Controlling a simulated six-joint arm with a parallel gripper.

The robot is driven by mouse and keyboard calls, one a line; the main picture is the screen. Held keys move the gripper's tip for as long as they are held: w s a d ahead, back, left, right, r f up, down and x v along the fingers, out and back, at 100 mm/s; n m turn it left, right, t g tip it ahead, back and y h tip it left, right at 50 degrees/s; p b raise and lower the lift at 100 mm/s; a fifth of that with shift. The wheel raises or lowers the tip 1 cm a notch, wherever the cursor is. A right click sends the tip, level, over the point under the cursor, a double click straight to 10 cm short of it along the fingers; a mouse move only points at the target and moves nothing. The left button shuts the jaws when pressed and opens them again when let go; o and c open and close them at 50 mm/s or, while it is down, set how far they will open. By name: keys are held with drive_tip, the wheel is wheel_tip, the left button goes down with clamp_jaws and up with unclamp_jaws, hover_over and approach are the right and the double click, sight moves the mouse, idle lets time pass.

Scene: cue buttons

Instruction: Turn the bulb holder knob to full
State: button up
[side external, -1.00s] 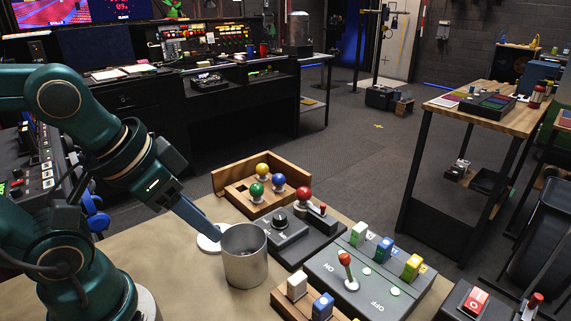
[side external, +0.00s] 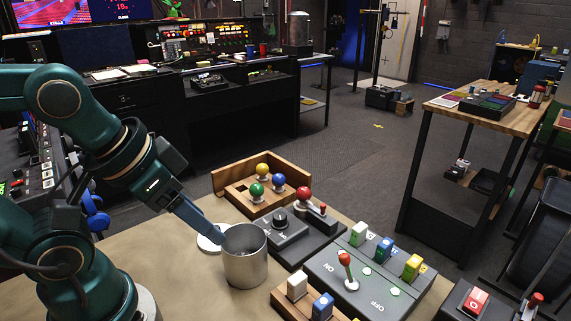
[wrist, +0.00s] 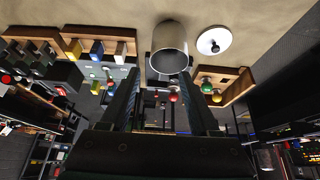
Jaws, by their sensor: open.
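The bulb holder (side external: 308,238) is a dark grey box in the middle of the table. It carries a black round knob (side external: 281,218), a red bulb (side external: 303,194) and a small red-tipped lever (side external: 323,208). The red bulb also shows between my fingers in the wrist view (wrist: 173,97); the knob is hard to make out there. My gripper (side external: 218,236) is open and empty, beside the metal cup and left of the bulb holder, apart from the knob. Its two fingers also show in the wrist view (wrist: 160,80). The cup hides part of the fingertips' surroundings in the side view.
A metal cup (side external: 246,265) stands between my gripper and the bulb holder's front. A white disc (side external: 207,243) lies behind my fingers. A wooden tray (side external: 232,203) with coloured balls is behind. A grey switch panel (side external: 325,272) and a wooden block rack (side external: 283,302) stand right and front.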

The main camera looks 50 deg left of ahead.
drive_tip(key=w+r+n, duration=0.4)
drive_tip(key=n, duration=0.4)
drive_tip(key=n+g, duration=0.4)
drive_tip(key=n, duration=0.7)
hover_over(280, 216)
drive_tip(key=d, duration=0.1)
wheel_tip(280, 216, down, 6)
drive_tip(key=r, duration=0.1)
drive_tip(key=shift+n+g, duration=0.4)
drive_tip(key=shift+g, duration=0.4)
drive_tip(key=f, duration=0.6)
drive_tip(key=a+f, duration=0.1)
drive_tip(key=f, duration=0.2)
drive_tip(key=shift+f, duration=0.65)
clamp_jaws()
